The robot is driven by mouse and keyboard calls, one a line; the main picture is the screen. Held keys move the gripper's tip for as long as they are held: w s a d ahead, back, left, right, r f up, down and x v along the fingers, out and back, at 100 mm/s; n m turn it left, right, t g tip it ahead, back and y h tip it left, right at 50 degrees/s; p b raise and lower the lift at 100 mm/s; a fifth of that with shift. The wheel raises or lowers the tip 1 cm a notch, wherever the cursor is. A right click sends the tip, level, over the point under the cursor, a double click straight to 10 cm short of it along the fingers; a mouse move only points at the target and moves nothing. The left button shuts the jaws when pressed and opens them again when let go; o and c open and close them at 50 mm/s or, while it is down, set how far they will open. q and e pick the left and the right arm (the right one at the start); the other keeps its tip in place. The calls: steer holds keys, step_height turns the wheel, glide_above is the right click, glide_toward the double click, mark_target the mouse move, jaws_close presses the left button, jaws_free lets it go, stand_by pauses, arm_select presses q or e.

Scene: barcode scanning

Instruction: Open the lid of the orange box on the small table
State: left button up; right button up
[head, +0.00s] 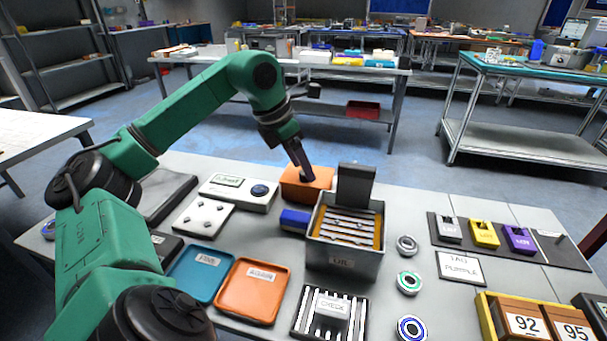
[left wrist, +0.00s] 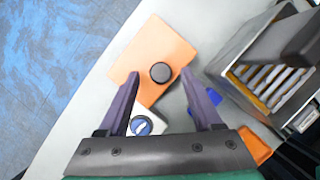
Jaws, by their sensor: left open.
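The orange box (head: 320,183) stands at the back of the small table (head: 400,195), left of a grey metal bin. In the left wrist view the box (left wrist: 150,42) shows a flat orange top with a round dark knob (left wrist: 160,72) on it; the top looks closed. My left gripper (head: 305,178) reaches down over the box from the left. In the left wrist view its two fingers are apart, one on each side of the knob, with a gap to it. Whether the fingertips touch the orange top is unclear. My right gripper is not in view.
The grey bin (head: 340,262) with its raised dark flap (head: 356,184) stands close to the right of the box. A blue block (head: 294,220) lies in front of it. A white device (head: 238,193) sits to its left. Blue and orange trays (head: 252,291) lie nearer.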

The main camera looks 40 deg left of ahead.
arm_select(q)
steer(key=shift+w+d+f, duration=0.1)
steer(key=shift+w+f, duration=0.1)
steer(key=shift+f, duration=0.45)
jaws_close()
stand_by(0.9)
